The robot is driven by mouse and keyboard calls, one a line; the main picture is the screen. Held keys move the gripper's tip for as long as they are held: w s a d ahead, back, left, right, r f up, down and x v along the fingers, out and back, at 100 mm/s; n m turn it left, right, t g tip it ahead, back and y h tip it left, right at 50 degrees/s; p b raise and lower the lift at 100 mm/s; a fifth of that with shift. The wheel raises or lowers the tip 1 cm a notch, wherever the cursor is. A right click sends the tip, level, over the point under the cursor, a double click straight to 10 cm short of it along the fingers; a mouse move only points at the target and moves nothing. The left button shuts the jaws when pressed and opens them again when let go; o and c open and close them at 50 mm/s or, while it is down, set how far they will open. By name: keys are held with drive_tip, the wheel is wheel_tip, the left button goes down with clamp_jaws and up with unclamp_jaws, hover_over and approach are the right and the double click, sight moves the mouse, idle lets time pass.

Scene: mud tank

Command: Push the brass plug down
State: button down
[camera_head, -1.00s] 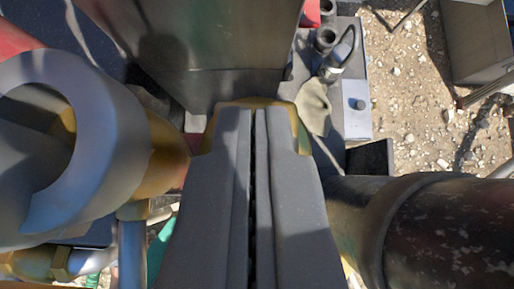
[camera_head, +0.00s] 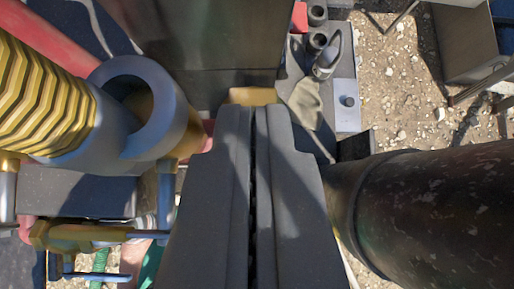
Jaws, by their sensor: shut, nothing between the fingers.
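My gripper (camera_head: 252,112) is shut and empty, its two dark grey fingers side by side in the middle of the camera view. A brass-yellow piece (camera_head: 252,96), which looks like the brass plug, shows just past the fingertips. Only its upper edge is visible; the fingers hide the rest. I cannot tell whether the fingertips touch it or are above it. It lies in front of a dark metal wall (camera_head: 200,45).
A grey ring fitting (camera_head: 118,72) and a ribbed yellow cylinder (camera_head: 38,90) stand close on the left. A thick dark pipe (camera_head: 450,205) fills the right. Brass fittings (camera_head: 75,236) lie lower left. A cloth (camera_head: 305,103) and gravel (camera_head: 400,90) show upper right.

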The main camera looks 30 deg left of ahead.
drive_tip(key=v, duration=0.6)
drive_tip(key=shift+b, duration=0.35)
drive_tip(key=shift+a, duration=0.1)
drive_tip(key=s+a+r+m+t+h+b, duration=0.2)
drive_tip(key=s+r+m+t+b, duration=0.1)
drive_tip(key=s, duration=0.6)
drive_tip(key=s+a+r+m+t+h+b, duration=0.1)
drive_tip(key=s+r+m+t+h+b, duration=0.2)
drive_tip(key=s+b, duration=0.4)
drive_tip(key=s+m+t, duration=0.1)
drive_tip(key=s+t, duration=0.1)
drive_tip(key=shift+s+a, duration=0.3)
drive_tip(key=shift+a, duration=0.1)
